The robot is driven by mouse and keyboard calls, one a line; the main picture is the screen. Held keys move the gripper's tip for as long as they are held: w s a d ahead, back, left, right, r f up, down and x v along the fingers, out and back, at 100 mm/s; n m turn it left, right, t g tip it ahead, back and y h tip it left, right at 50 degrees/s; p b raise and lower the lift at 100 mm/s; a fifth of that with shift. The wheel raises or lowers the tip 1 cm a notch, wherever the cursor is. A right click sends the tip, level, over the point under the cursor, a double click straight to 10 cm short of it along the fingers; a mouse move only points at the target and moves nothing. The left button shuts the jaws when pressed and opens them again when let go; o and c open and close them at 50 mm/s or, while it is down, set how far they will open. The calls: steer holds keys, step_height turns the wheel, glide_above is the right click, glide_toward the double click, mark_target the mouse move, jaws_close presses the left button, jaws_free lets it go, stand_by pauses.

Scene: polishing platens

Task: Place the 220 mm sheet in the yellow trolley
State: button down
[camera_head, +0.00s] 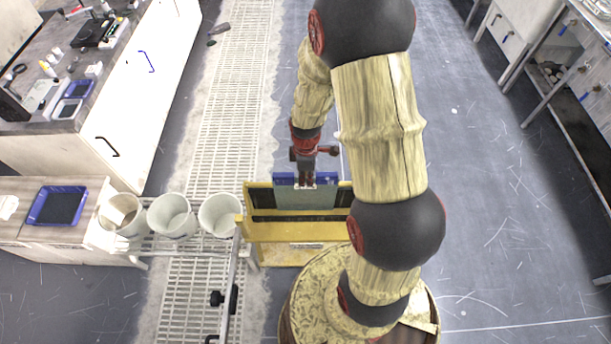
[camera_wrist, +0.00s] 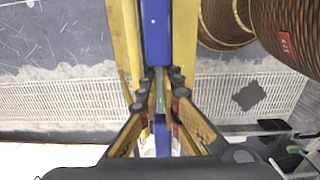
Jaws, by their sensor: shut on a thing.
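The yellow trolley (camera_head: 290,231) stands at the middle of the head view, with a dark slot strip along its face. My gripper (camera_head: 306,184) is above its back part, shut on the top edge of a thin grey sheet (camera_head: 305,199). Blue (camera_head: 328,179) shows at and behind the sheet's upper edge. In the wrist view my gripper's fingers (camera_wrist: 159,98) close on the thin greenish sheet edge, in line with a blue band (camera_wrist: 155,30) between two yellow trolley bars (camera_wrist: 185,40). The sheet looks upright. I cannot tell whether its lower edge touches the trolley.
Several white buckets (camera_head: 171,214) stand left of the trolley. A blue tray (camera_head: 57,206) lies on a wooden bench. A white cabinet (camera_head: 140,90) stands behind. A bottle (camera_head: 219,29) lies on the floor grating. The floor at right (camera_head: 500,220) is clear.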

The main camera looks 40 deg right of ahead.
mark_target(306, 184)
steer(key=shift+w+f+b, duration=0.1)
steer(key=shift+f+b, duration=0.4)
steer(key=shift+f, duration=1.35)
steer(key=c, duration=2.5)
jaws_free()
steer(key=shift+f, duration=0.2)
steer(key=o, duration=0.5)
step_height(306, 184, up, 12)
steer(key=p, duration=0.3)
steer(key=a+r+m+t, duration=0.1)
steer(key=a+r+m, duration=0.2)
steer(key=r, duration=0.7)
steer(key=s+a+r+m+t, duration=0.2)
steer(key=s+a+r+m, duration=0.2)
steer(key=r, duration=0.5)
steer(key=s+a+r+m+t, duration=0.2)
steer(key=s+a+r+m, duration=0.2)
steer(key=s+r, duration=0.4)
step_height(306, 184, up, 2)
steer(key=shift+s+a+t, duration=0.25)
steer(key=shift+a+t, duration=0.05)
steer(key=shift+a, duration=0.2)
